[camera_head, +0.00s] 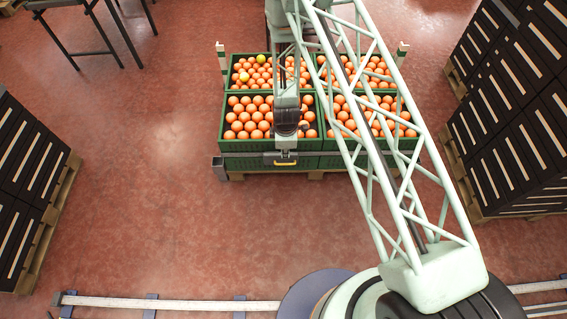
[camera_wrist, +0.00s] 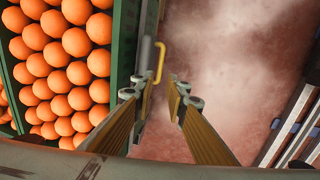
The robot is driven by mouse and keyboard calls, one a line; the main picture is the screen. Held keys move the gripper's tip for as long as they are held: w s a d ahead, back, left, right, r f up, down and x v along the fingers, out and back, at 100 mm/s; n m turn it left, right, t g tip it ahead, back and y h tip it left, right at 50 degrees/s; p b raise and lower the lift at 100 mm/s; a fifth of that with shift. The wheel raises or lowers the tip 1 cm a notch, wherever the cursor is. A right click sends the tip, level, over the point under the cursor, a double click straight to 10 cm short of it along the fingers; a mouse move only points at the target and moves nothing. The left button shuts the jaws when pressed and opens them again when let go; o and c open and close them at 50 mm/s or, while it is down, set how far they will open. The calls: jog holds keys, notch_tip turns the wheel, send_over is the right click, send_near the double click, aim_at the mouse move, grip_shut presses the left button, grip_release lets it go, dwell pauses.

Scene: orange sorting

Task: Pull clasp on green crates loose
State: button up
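Green crates (camera_head: 245,146) full of oranges stand together on a wooden pallet in the head view. A yellow clasp handle (camera_head: 285,163) sits at the middle of their near side, on a grey bar. In the wrist view the yellow clasp (camera_wrist: 160,62) sticks out beside the green crate wall (camera_wrist: 124,45). My gripper (camera_head: 286,151) hangs over the crates' near edge, close to the clasp. In the wrist view my gripper (camera_wrist: 162,82) has its two fingers apart with nothing held between them. The clasp lies just beyond the fingertips; whether they touch it I cannot tell.
Stacks of black crates stand on pallets at the left (camera_head: 30,170) and right (camera_head: 500,140). A dark-legged table (camera_head: 85,52) is at the upper left. My rail (camera_head: 190,304) runs along the bottom. The red floor left of the green crates is clear.

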aim_at(285, 164)
jog(key=shift+f, duration=0.15)
jog(key=shift+w+f+b, duration=0.4)
jog(key=shift+f+b, duration=0.2)
jog(key=shift+f, duration=1.6)
jog(key=shift+w+f+b, duration=0.45)
jog(key=shift+f+b, duration=0.2)
jog(key=shift+f, duration=1.6)
jog(key=shift+w+f+b, duration=0.4)
jog(key=shift+f+b, duration=0.2)
jog(key=shift+f, duration=1.6)
jog(key=shift+c, duration=0.2)
grip_shut()
